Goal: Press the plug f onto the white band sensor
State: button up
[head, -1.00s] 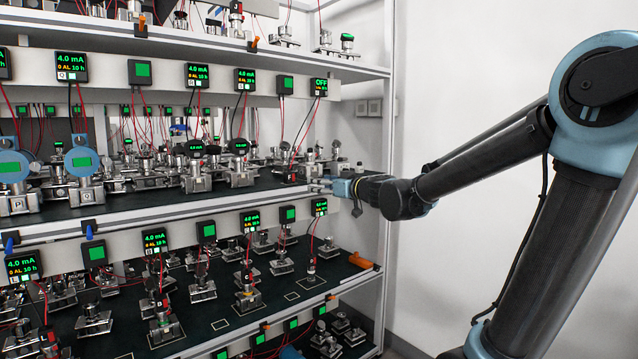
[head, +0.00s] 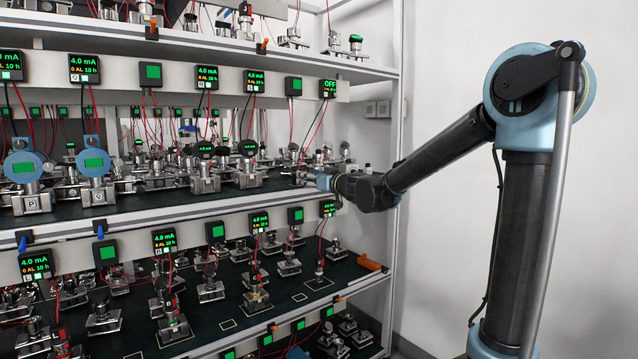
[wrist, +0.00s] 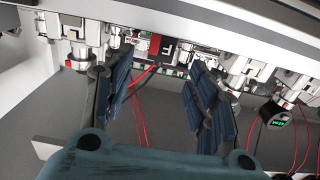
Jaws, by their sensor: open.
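My gripper (head: 308,178) is at the right end of the middle shelf (head: 130,215), just above its front edge. In the wrist view my gripper (wrist: 160,78) is open, with its two dark blue fingers apart. A small red and black plug marked F (wrist: 167,50) shows beyond and between the fingertips, with a red lead by it. I cannot tell whether a finger touches it. Metal sensors stand to the left (wrist: 78,48) and right (wrist: 246,72) of it. I cannot make out which sensor has the white band.
Sensors crowd the middle shelf left of my gripper, with thin red and black leads hanging above. The rack's right post (head: 397,130) stands close to my arm.

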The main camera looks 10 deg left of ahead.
jog(key=shift+x, duration=4.3)
jog(key=c, duration=1.2)
jog(key=shift+r, duration=0.1)
jog(key=shift+r, duration=1.4)
jog(key=w+d+r, duration=0.2)
jog(key=w+r, duration=0.4)
jog(key=r, duration=0.2)
jog(key=w+d+r, duration=0.3)
jog(key=w+r, duration=0.4)
jog(key=r, duration=0.1)
jog(key=shift+w+r, duration=0.35)
